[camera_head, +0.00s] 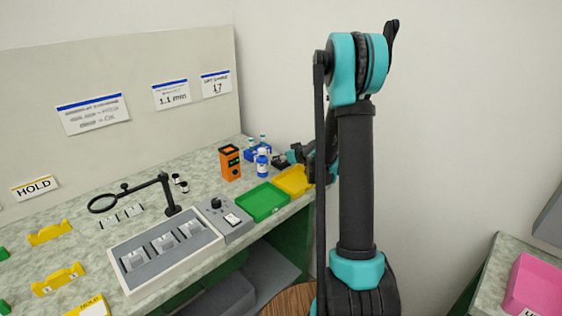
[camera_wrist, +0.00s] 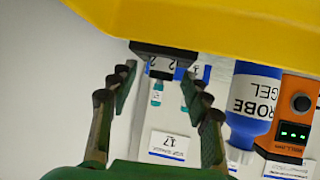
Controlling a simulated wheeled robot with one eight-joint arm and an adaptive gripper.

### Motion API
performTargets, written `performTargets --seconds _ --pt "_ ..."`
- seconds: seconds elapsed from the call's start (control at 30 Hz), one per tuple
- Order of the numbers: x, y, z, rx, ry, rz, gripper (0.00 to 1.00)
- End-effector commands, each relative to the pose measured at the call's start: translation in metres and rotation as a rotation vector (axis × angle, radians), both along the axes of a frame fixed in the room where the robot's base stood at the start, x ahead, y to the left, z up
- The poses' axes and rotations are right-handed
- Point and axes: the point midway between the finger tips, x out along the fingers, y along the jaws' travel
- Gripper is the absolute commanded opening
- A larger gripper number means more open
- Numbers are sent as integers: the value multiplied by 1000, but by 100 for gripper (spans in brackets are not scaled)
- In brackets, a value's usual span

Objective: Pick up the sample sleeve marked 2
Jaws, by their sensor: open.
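A small block with a dark base and a pale band marked with 2s, which fits the sample sleeve marked 2 (camera_wrist: 165,64), shows in the wrist view beyond the yellow tray. That view is upside down. My gripper (camera_wrist: 158,80) is open, with one finger on each side of the sleeve in the picture. I cannot tell how far the sleeve is from the fingertips, and no contact is visible. In the head view my gripper (camera_head: 289,157) is low over the bench near the blue rack, and a dark object beside it is too small to read.
The yellow tray (camera_head: 292,180) lies in front of my gripper, with the green tray (camera_head: 262,202) beside it. The probe gel bottle (camera_head: 262,163) and orange device (camera_head: 230,162) stand left. The blue rack (camera_head: 255,152) holds small vials behind. The wall is close on the right.

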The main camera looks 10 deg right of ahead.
Motion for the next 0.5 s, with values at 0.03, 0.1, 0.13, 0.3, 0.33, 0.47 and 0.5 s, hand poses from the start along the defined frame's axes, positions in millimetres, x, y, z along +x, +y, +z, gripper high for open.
performTargets --seconds 0.03,0.1,0.13,0.3,0.33,0.47,0.5 --pt "0 0 0 0 0 0 49" --pt "0 0 0 0 0 0 49" --pt "0 0 0 0 0 0 49" --pt "0 0 0 0 0 0 31" --pt "0 0 0 0 0 0 27" --pt "0 0 0 0 0 0 11" --pt "0 0 0 0 0 0 11"
